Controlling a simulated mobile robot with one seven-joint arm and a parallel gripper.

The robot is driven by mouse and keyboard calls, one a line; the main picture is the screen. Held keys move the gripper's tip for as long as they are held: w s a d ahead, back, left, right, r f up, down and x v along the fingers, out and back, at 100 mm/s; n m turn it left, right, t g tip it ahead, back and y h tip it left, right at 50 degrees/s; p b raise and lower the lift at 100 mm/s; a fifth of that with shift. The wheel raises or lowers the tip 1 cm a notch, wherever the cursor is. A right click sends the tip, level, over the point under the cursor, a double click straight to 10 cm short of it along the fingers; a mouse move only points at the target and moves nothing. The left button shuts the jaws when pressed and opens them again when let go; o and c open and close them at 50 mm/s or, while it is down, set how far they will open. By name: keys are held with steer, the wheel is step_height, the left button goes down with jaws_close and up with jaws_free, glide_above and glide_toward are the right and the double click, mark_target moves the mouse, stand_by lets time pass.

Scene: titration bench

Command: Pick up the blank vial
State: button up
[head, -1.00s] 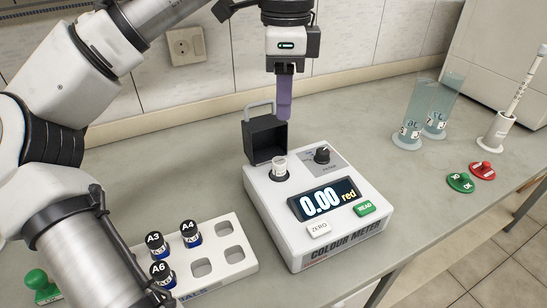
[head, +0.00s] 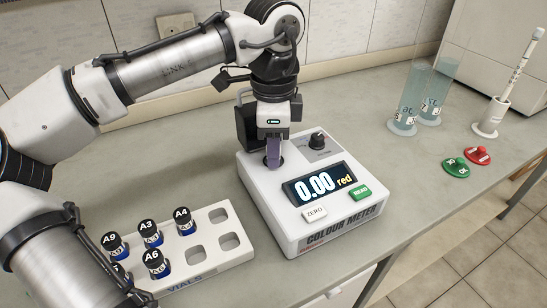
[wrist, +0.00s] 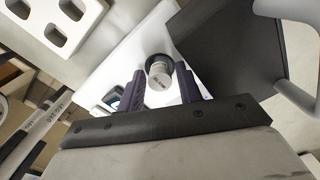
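The blank vial (wrist: 159,73), with a white cap, stands in the round well of the colour meter (head: 320,232). In the head view, my gripper hides it. In the wrist view, the cap lies between the two purple fingers, with a gap visible on each side. My gripper (head: 273,153) points down over the well and is open around the top of the vial. The writing on the cap is too small to read surely.
The meter's dark lid (head: 243,122) stands raised close behind my gripper. A white vial rack (head: 236,259) with several dark-capped vials is at left. Blue-tinted cylinders (head: 408,105) and red and green stoppers (head: 456,167) are at right, with bare bench between them and the meter.

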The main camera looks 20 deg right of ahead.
steer(key=shift+f, duration=0.2)
steer(key=c, duration=0.7)
steer(key=shift+r, duration=0.1)
step_height(320, 180, up, 20)
steer(key=p, duration=0.3)
